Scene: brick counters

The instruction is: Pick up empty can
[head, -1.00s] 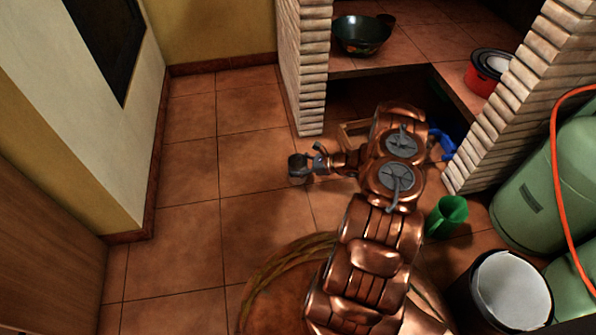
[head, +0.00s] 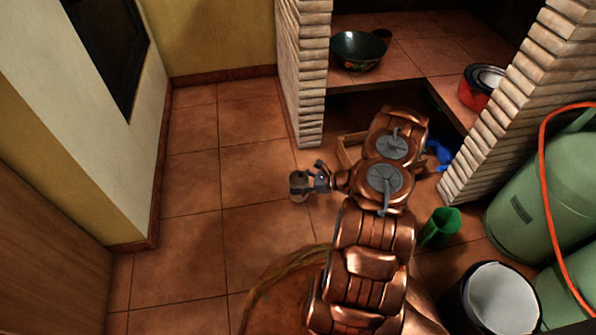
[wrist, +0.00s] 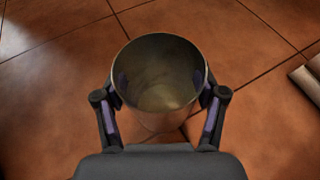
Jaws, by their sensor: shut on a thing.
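The empty can (wrist: 160,120) is a metal cylinder with its open top facing the wrist camera, and its inside looks bare. My gripper (wrist: 160,103) is shut on it, with one finger against each side. In the head view the can (head: 299,186) is a small grey cylinder at the tip of my gripper (head: 308,183), left of my copper arm. Tiled floor lies below it. I cannot tell from these views how far its base is from the floor.
A brick pillar (head: 302,80) stands behind the can, and a counter with a dark bowl (head: 358,50) and a red pot (head: 478,88) is beyond. A green container (head: 440,228), bucket (head: 500,300) and gas cylinder (head: 540,195) stand right. Floor at left is clear.

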